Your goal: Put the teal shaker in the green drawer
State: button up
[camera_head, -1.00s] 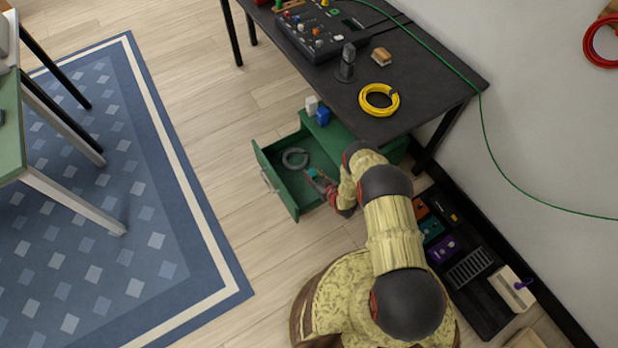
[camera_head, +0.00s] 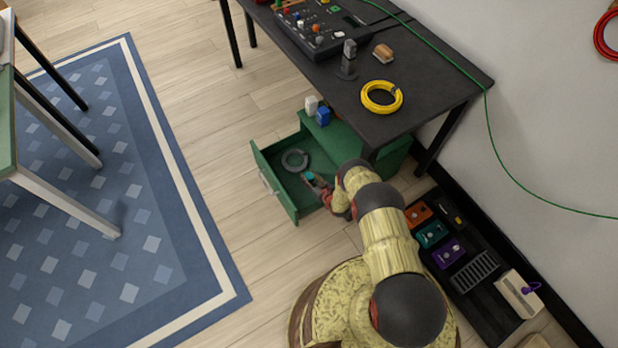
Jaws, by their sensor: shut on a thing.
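The green drawer (camera_head: 277,202) is pulled open from a green cabinet (camera_head: 343,138) under the dark table. The teal shaker (camera_head: 309,176) shows as a small teal patch at the tips of my gripper (camera_head: 313,179). My gripper is shut on the shaker and sits over the right part of the open drawer. The fingers and my arm hide most of the shaker. I cannot tell whether it touches the drawer floor. A grey ring (camera_head: 295,160) lies in the drawer, to the upper left of the shaker.
A white item (camera_head: 311,105) and a blue item (camera_head: 323,117) stand on the cabinet top. The dark table (camera_head: 437,88) overhangs the cabinet and holds a yellow coil (camera_head: 381,98). A black tray (camera_head: 490,318) with several devices lies at right. Floor left of the drawer is clear.

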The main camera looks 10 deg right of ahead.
jog(key=shift+f, duration=0.15)
jog(key=o, duration=1.2)
jog(key=shift+c, duration=0.2)
jog(key=shift+s+r, duration=0.15)
jog(key=shift+r, duration=0.05)
jog(key=shift+p+v, duration=2.35)
jog(key=shift+v, duration=3.5)
